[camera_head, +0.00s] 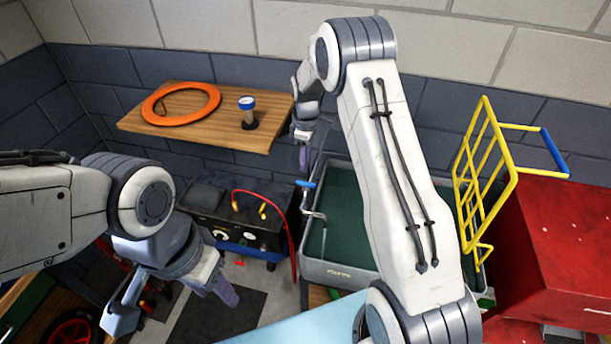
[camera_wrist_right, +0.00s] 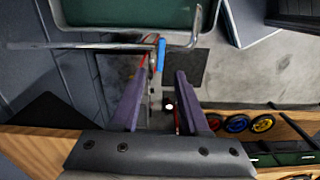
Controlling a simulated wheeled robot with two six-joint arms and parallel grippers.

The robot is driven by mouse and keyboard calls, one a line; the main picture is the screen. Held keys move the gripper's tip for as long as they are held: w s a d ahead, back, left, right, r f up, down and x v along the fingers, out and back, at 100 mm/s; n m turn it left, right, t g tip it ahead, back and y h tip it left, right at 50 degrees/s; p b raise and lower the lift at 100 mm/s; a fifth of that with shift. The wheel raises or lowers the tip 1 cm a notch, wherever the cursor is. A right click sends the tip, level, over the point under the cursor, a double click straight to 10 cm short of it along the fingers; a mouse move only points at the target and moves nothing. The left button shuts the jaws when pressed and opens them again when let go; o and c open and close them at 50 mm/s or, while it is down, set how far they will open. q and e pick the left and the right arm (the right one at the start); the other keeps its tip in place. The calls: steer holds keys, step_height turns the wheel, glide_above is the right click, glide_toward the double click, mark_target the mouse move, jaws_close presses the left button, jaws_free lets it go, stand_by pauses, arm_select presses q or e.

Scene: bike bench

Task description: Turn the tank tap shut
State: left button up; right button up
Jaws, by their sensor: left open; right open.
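The tank (camera_head: 340,268) is a grey tub with a dark green inside, standing against the back wall. Its tap has a blue handle (camera_head: 306,184) and a bent metal spout at the tub's left edge. In the right wrist view the blue handle (camera_wrist_right: 161,54) lies beyond the fingertips, roughly in line with the gap between them. My right gripper (camera_head: 304,157) is open and empty, appearing just above the tap in the head view; it also shows open in its wrist view (camera_wrist_right: 158,80). My left gripper (camera_head: 174,304) is open and empty at lower left, away from the tank.
A black and blue machine (camera_head: 215,222) with a red hose stands left of the tank. A yellow rack (camera_head: 470,160) and red cabinet (camera_head: 560,240) stand right.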

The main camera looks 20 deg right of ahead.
mark_target(306, 182)
step_height(306, 182, down, 7)
steer(key=p, duration=0.3)
steer(key=shift+f, duration=0.8)
jaws_close()
